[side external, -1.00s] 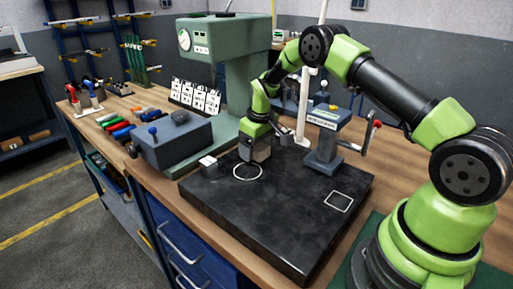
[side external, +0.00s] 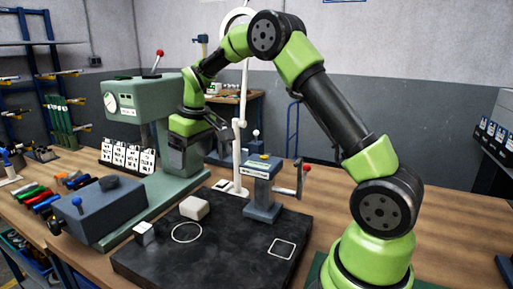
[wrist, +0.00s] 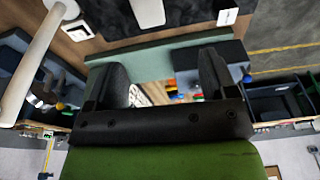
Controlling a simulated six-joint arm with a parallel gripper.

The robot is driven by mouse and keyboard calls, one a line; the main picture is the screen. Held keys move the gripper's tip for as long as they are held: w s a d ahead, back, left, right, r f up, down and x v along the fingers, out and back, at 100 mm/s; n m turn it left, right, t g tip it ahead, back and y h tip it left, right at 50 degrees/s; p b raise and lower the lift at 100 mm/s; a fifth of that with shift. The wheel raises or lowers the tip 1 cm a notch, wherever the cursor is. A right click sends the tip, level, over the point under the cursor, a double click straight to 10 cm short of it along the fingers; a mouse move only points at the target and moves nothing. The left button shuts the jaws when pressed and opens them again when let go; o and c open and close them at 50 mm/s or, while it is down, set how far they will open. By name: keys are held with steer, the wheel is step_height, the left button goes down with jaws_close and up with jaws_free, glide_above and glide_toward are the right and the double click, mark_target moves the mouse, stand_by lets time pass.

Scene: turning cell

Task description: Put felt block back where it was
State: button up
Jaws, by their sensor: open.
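The felt block appears to be the pale beige, rounded block (side external: 194,208). In the side view it lies on the dark plate (side external: 150,268), just behind the white circle outline (side external: 187,232) and apart from my gripper. My gripper (side external: 182,168) is raised above the plate, up and slightly left of the block, beside the green machine. In the wrist view its two dark fingers (wrist: 165,70) are spread with nothing held between them. A pale shape (wrist: 148,12) at the wrist view's top edge may be the block.
A small white cube (side external: 145,233) sits left of the circle. A white square outline (side external: 282,248) marks the plate's right. A grey-blue crank fixture (side external: 262,190) stands at the plate's back, beside a white post (side external: 240,150). The plate's front middle is clear.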

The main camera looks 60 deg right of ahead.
steer(key=s+a+r+t, duration=0.1)
steer(key=s+a+r, duration=0.35)
steer(key=r, duration=0.25)
steer(key=s+a+r+m+t+y, duration=0.1)
steer(key=s+a+t, duration=0.1)
steer(key=s, duration=0.8)
steer(key=s+a+r+m+t+y, duration=0.1)
steer(key=s+a, duration=0.4)
steer(key=s, duration=0.5)
steer(key=shift+a+r+m+t, duration=0.15)
steer(key=shift+r+m+t, duration=0.45)
steer(key=shift+r+m, duration=0.2)
